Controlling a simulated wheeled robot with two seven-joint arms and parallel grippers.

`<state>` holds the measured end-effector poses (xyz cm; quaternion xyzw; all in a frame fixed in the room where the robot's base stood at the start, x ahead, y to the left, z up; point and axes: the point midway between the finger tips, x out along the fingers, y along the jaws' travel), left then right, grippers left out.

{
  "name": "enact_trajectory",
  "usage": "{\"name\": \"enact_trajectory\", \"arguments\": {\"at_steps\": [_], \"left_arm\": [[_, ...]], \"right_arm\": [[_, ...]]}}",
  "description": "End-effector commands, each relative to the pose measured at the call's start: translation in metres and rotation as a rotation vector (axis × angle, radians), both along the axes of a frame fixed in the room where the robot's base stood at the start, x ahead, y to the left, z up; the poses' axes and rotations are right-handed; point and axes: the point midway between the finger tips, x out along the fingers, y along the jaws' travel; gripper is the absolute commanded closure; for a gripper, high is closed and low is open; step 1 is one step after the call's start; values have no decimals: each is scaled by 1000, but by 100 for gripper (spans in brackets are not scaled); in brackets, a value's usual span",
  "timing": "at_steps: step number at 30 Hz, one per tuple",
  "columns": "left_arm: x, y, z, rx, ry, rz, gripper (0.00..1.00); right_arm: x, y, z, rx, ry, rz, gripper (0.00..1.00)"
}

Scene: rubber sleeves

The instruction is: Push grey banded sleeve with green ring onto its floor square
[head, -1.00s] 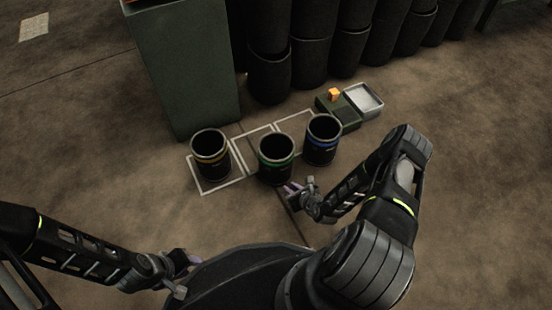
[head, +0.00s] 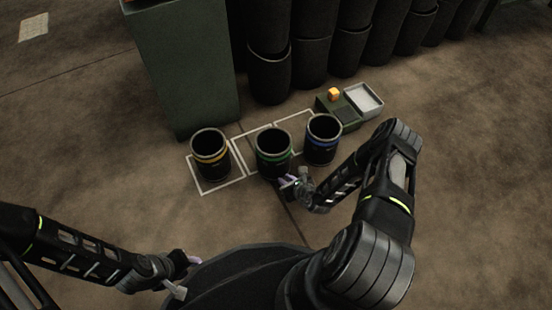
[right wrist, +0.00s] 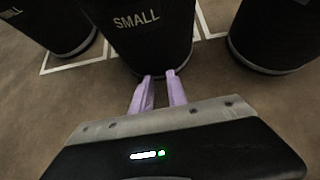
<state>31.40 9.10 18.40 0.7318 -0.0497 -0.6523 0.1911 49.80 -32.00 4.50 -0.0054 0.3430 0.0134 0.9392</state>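The dark sleeve with the green ring (head: 273,157) stands upright between the other two. It covers the near part of the middle white floor square (head: 252,136), whose far part shows bare behind it. My right gripper (head: 285,181) is low at its near right side. In the right wrist view the purple fingers (right wrist: 160,77) are a little apart with nothing between them, and the tips are at the lower wall of a sleeve marked SMALL (right wrist: 150,35), seeming to touch it. My left gripper (head: 186,275) is open and empty at the lower left, away from the sleeves.
A yellow-ringed sleeve (head: 210,155) stands in the left square (head: 222,187). A blue-ringed sleeve (head: 322,143) stands close on the right, by the right square (head: 293,117). Behind are a green cabinet (head: 185,75), stacked dark sleeves (head: 268,78) and a grey tray (head: 363,98).

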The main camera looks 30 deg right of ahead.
Motion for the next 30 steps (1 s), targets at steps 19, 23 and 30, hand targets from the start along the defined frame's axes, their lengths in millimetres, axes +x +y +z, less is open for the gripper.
{"name": "enact_trajectory", "arguments": {"at_steps": [19, 23, 30], "left_arm": [[0, 0, -6, 0, 0, 0, 64], [0, 0, -7, 0, 0, 0, 64], [0, 0, -9, 0, 0, 0, 64]], "right_arm": [[29, 1, 1, -1, -6, 1, 82], [34, 1, 1, -1, -5, 1, 82], [43, 2, 1, 0, -4, 1, 82]]}}
